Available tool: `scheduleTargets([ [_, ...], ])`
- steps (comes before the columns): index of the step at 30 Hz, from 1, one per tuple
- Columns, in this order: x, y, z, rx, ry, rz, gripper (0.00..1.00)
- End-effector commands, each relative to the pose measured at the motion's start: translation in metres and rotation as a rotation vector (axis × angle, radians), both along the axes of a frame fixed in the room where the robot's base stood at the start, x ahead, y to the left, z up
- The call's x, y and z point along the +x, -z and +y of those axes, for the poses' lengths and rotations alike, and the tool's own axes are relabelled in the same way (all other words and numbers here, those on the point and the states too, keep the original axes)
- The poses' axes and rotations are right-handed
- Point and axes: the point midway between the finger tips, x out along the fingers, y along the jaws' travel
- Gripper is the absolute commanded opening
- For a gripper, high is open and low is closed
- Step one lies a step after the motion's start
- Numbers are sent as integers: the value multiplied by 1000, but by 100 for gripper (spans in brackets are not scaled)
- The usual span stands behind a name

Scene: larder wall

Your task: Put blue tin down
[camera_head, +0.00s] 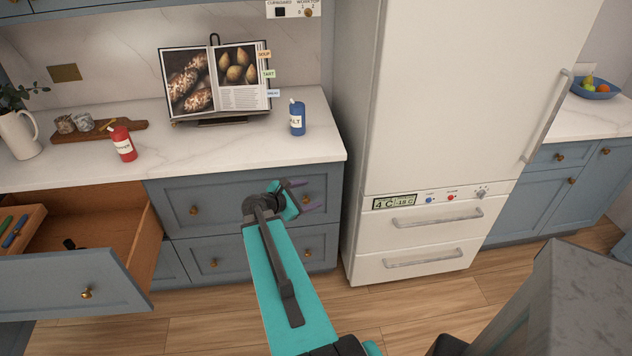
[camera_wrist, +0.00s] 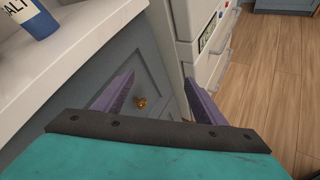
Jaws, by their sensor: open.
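The blue tin (camera_head: 297,118) stands upright on the white marble worktop (camera_head: 235,150), near its right end. It has a white label and a pale top. In the wrist view the tin (camera_wrist: 32,18) shows at the upper left, cut off by the frame edge. My gripper (camera_head: 306,196) is in front of the drawer fronts, below the worktop edge and below the tin. Its two purple fingers (camera_wrist: 155,88) are spread apart with nothing between them, and they are clear of the tin.
A red tin (camera_head: 123,143) stands further left. A drawer (camera_head: 75,285) is pulled out at the lower left. The white fridge (camera_head: 440,100) is right of the worktop. Worktop between the tins is clear.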

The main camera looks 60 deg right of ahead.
Motion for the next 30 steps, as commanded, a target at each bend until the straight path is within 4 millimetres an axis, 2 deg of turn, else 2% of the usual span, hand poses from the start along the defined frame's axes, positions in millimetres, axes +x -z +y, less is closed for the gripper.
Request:
scheduleTargets([
  [5, 13, 45, 38, 76, 26, -76, 65],
  [8, 21, 77, 67, 134, 51, -127, 65],
  [12, 30, 136, 127, 246, 119, -215, 65],
  [17, 29, 201, 204, 378, 227, -296, 65],
  [23, 13, 271, 302, 519, 394, -350, 65],
  [30, -29, 337, 417, 638, 633, -356, 65],
])
